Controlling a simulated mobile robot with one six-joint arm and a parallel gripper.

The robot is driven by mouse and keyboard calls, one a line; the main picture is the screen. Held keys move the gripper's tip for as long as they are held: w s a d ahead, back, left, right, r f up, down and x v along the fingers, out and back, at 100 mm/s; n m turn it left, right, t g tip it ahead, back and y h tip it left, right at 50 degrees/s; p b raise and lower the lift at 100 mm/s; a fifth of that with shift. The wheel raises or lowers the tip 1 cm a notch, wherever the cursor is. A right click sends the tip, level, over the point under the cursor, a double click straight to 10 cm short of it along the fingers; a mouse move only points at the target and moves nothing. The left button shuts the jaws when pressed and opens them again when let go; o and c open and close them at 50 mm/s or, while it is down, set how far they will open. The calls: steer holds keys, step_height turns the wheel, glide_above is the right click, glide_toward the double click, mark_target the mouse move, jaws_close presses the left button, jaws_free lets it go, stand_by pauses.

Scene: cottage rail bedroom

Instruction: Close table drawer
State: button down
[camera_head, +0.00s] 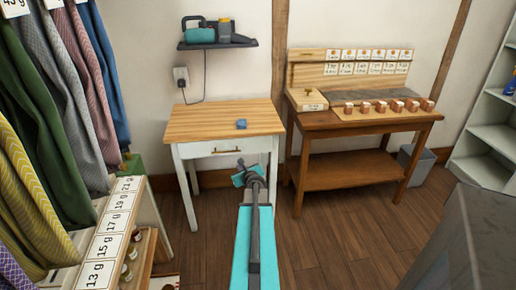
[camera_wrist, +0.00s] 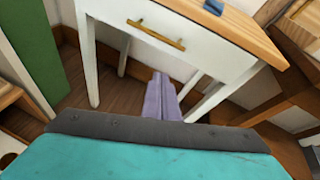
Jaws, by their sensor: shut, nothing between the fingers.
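The table (camera_head: 200,120) has a light wooden top and white legs. Its white drawer (camera_head: 203,150) with a brass handle (camera_head: 227,151) is at the front under the top. In the wrist view the drawer front (camera_wrist: 205,50) and handle (camera_wrist: 156,34) show at the top. The drawer front looks close to the table frame; I cannot tell whether a small gap is there. My gripper (camera_head: 240,163) is in front of the table, just below and right of the handle in the picture. In the wrist view my gripper (camera_wrist: 160,76) is shut and empty, its fingertips apart from the handle.
A small blue object (camera_head: 241,124) lies on the tabletop. A wooden workbench (camera_head: 350,122) stands to the right. A low shelf with number cards (camera_head: 112,230) and hanging clothes (camera_head: 45,110) are on the left. Wooden floor (camera_head: 320,240) is clear between.

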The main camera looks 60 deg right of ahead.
steer(key=s+d+r+m+g+h, duration=0.1)
steer(key=s+d+r+m+h, duration=0.1)
steer(key=s+d+r+m, duration=0.2)
steer(key=s+d, duration=0.3)
steer(key=shift+s+d+r+m, duration=0.2)
steer(key=shift+s+m, duration=0.1)
steer(key=shift+m, duration=0.1)
glide_toward(257, 141)
steer(key=shift+w+d+f, duration=0.5)
steer(key=shift+d+f, duration=0.15)
steer(key=shift+f, duration=1)
steer(key=shift+w+d+p, duration=0.2)
steer(key=shift+w+d, duration=0.4)
steer(key=shift+d, duration=0.2)
steer(key=shift+w+d+p, duration=0.15)
steer(key=shift+w+d, duration=0.45)
steer(key=shift+d, duration=0.2)
steer(key=shift+w+d+p, duration=0.55)
steer(key=shift+w+d, duration=0.2)
steer(key=shift+d, duration=0.3)
steer(key=shift+d+r, duration=0.1)
steer(key=shift+r, duration=0.1)
